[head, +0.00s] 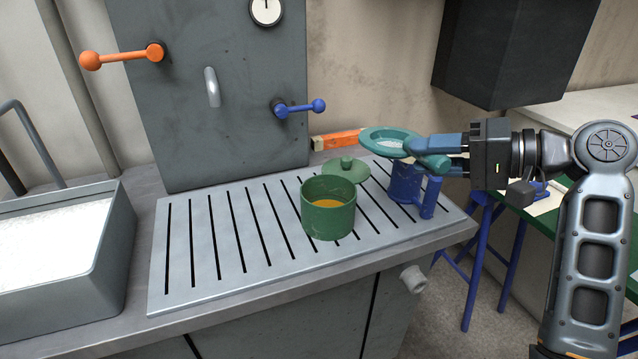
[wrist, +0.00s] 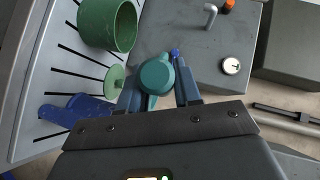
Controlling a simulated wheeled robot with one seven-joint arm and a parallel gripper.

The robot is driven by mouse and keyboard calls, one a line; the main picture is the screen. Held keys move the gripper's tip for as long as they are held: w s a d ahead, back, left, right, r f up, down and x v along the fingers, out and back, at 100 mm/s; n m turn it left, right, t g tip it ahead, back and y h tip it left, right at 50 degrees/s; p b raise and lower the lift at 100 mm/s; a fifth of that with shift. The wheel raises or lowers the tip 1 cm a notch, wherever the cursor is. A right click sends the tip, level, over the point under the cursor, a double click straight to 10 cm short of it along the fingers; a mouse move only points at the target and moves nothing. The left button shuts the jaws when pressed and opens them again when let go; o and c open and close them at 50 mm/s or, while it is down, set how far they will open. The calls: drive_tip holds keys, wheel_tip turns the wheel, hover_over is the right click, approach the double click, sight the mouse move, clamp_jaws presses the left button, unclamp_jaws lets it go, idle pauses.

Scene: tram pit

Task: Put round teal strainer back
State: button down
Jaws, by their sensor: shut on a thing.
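The round teal strainer (head: 376,148) is up in the air over the blue mug (head: 405,184) at the right end of the slotted grate. My gripper (head: 440,153) is shut on the strainer, with its fingers reaching in from the right. The strainer's ring looks roughly level and its pale centre faces up. In the wrist view the strainer (wrist: 156,75) sits between the fingertips of my gripper (wrist: 158,94), its round teal body covering what lies behind it. The blue mug also shows in the wrist view (wrist: 82,108), at lower left.
A green pot (head: 328,218) with amber contents stands on the slotted grate (head: 195,270), its green lid (head: 348,171) behind it. A grey panel with an orange lever (head: 120,55) and a blue lever (head: 300,108) rises behind. A grey bin (head: 70,270) stands left. The grate's left half is clear.

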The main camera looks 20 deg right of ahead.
drive_tip(key=shift+w+r, duration=0.15)
drive_tip(key=shift+r, duration=0.1)
drive_tip(key=w+a+f+p, duration=0.2)
drive_tip(key=w+a+f, duration=0.1)
drive_tip(key=a+f, duration=0.7)
drive_tip(key=shift+a+f, duration=0.3)
drive_tip(key=shift+a, duration=0.25)
drive_tip(key=c, duration=0.8)
unclamp_jaws()
drive_tip(key=shift+f, duration=0.1)
drive_tip(key=b+v, duration=0.1)
drive_tip(key=v, duration=0.3)
drive_tip(key=b+v, duration=0.1)
drive_tip(key=v, duration=0.2)
drive_tip(key=shift+d, duration=0.55)
